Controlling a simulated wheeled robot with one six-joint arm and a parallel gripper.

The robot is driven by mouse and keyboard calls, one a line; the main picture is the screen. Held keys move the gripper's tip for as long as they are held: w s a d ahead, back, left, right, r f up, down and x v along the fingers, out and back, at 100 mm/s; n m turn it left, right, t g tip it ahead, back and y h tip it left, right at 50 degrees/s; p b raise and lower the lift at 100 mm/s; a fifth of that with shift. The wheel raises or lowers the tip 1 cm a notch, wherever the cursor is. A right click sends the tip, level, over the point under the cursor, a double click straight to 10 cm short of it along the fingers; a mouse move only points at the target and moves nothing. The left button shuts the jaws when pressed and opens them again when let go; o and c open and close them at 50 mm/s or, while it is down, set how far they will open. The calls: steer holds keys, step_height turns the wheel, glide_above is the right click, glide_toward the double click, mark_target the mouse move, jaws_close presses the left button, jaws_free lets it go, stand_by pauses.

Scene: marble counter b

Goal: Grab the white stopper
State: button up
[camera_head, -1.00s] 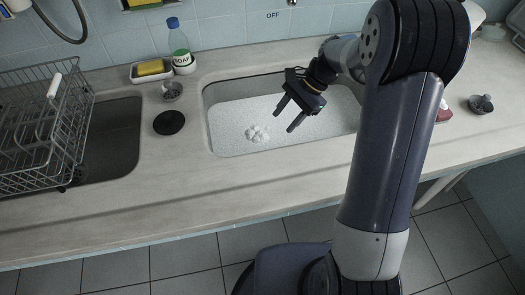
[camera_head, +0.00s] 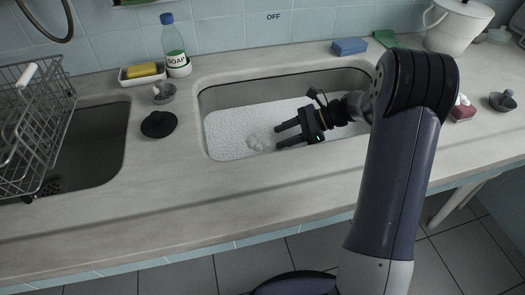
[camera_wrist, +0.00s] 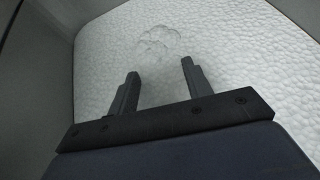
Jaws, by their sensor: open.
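No white stopper can be made out for sure. White foam (camera_head: 235,125) fills the right sink basin and hides its bottom. A clump of larger bubbles (camera_head: 257,141) stands out in the foam; it also shows in the wrist view (camera_wrist: 158,43), just beyond the fingertips. My gripper (camera_head: 278,136) is low inside the basin, fingers pointing left toward the clump. In the wrist view my gripper (camera_wrist: 159,70) is open, with nothing between its fingers. A black round stopper (camera_head: 160,123) lies on the counter between the two basins.
Basin walls (camera_head: 210,142) surround my gripper. A dish rack (camera_head: 30,125) stands over the left basin. A soap bottle (camera_head: 176,55) and a yellow sponge (camera_head: 142,70) are behind. A blue sponge (camera_head: 350,46) and white pot (camera_head: 455,28) are back right. The front counter (camera_head: 180,195) is clear.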

mark_target(265, 141)
steer(key=x, duration=0.3)
steer(key=b+x, duration=0.1)
steer(key=x, duration=0.1)
steer(key=shift+w+a+f+b, duration=0.2)
steer(key=shift+w+a+b, duration=0.05)
steer(key=shift+a+b, duration=0.05)
steer(key=shift+c, duration=0.5)
jaws_close()
